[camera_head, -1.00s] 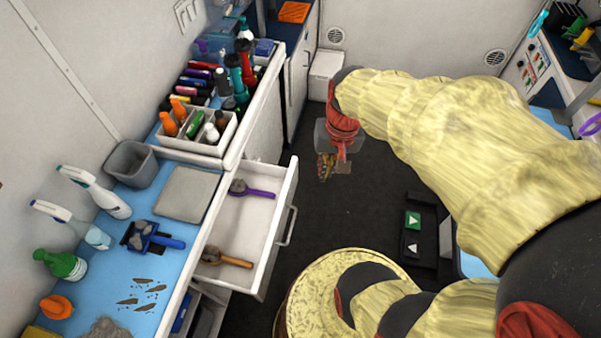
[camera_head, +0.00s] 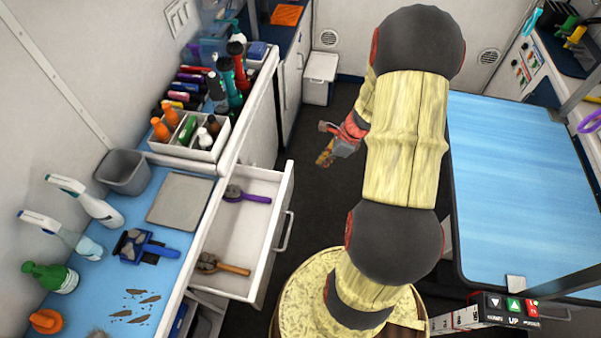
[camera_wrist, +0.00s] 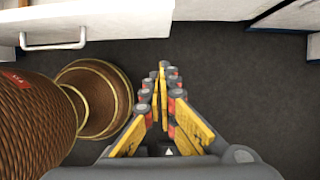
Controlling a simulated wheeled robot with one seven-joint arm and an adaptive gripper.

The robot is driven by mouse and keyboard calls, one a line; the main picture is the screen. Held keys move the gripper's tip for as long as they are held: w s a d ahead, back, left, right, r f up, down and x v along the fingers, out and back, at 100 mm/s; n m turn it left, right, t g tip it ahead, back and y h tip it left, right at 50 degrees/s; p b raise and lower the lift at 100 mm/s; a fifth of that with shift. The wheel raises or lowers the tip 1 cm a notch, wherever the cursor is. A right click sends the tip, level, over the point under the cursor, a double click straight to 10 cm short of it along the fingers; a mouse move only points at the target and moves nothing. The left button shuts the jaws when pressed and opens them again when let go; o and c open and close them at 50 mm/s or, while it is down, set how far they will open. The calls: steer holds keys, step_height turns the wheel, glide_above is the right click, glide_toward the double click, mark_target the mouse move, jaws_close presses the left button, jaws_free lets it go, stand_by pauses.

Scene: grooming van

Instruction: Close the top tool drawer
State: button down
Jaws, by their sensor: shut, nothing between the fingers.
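The top tool drawer (camera_head: 262,212) is pulled well out from the left counter, a white box with a metal bar handle (camera_head: 285,231). Inside lie a brush with a purple handle (camera_head: 246,195) and a brush with a wooden handle (camera_head: 222,264). My gripper (camera_head: 325,158) is to the right of the drawer's far end, over the dark floor, apart from it. In the wrist view my gripper (camera_wrist: 162,75) is shut and empty, with its fingertips together. The drawer front (camera_wrist: 120,18) and its handle (camera_wrist: 54,45) show at the upper left there.
A blue-topped table (camera_head: 525,180) stands at the right, with a button panel (camera_head: 510,306) at its front. The counter (camera_head: 100,272) holds spray bottles, a grey bin (camera_head: 124,174) and a bottle caddy (camera_head: 190,146). Dark floor (camera_head: 310,185) lies between drawer and table.

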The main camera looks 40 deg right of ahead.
steer(key=w+a+f+b, duration=0.4)
steer(key=w+f+b, duration=0.1)
steer(key=f, duration=0.4)
steer(key=shift+w+a+f+b, duration=0.15)
steer(key=shift+w+a+b, duration=0.2)
steer(key=shift+w, duration=0.2)
steer(key=shift+a, duration=0.15)
steer(key=w+a+p, duration=0.7)
steer(key=w+a, duration=0.5)
steer(key=w, duration=0.3)
steer(key=shift+w, duration=0.3)
steer(key=shift+d, duration=0.1)
